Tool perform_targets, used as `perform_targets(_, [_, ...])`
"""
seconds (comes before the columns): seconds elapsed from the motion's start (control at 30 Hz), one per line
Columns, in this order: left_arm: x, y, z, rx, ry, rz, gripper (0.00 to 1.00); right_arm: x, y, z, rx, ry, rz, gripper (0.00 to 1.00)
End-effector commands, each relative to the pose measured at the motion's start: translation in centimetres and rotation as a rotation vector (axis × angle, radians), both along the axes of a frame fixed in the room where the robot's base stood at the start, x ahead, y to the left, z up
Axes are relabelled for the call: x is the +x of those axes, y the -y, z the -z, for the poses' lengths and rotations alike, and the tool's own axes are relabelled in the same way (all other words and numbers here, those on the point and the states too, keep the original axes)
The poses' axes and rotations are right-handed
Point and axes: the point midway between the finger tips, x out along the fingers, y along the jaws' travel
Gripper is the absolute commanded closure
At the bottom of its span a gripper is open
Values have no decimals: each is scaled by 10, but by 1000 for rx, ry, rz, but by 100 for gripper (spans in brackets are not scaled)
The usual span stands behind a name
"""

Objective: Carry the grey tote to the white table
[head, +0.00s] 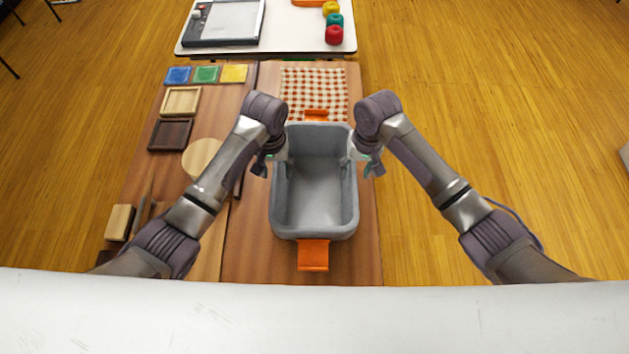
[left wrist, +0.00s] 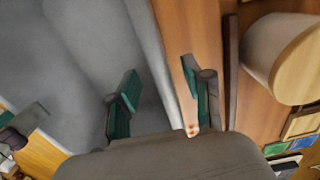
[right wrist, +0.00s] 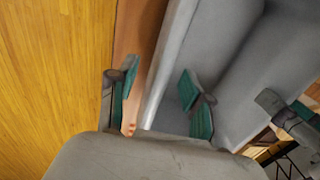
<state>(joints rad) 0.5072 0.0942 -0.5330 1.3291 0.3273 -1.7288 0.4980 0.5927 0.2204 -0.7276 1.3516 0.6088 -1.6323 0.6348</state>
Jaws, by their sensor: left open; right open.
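The grey tote (head: 281,215) stands upright and empty on a brown wooden table (head: 250,262), with an orange handle (head: 313,256) at its near end and another at its far end. My left gripper (head: 272,158) is open at the tote's left wall; in the left wrist view its fingers (left wrist: 160,95) lie on either side of that wall. My right gripper (head: 364,160) is open at the right wall; in the right wrist view its fingers (right wrist: 160,90) also straddle the wall. The white table (head: 290,36) stands beyond the wooden table's far end.
A grey-framed board (head: 224,22) lies at the white table's left; red, teal and yellow yarn balls (head: 334,35) stand at its right. Wooden trays (head: 181,101), a round wooden piece (head: 203,157) and a checked cloth (head: 314,88) lie around the tote.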

Motion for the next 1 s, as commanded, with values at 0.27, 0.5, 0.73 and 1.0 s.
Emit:
perform_targets(0.27, [-1, 0, 33, 1, -2, 0, 50, 0, -3, 33, -1, -1, -1, 50])
perform_targets(0.5, [0, 0, 38, 0, 0, 1, 50, 0, -4, 37, 0, 2, -1, 50])
perform_targets(0.73, [0, 0, 38, 0, 0, 0, 63, 0, -4, 37, 0, 1, -1, 64])
perform_targets(1.0, [0, 0, 37, 0, 0, 0, 100, 0, -4, 37, 0, 1, -1, 100])
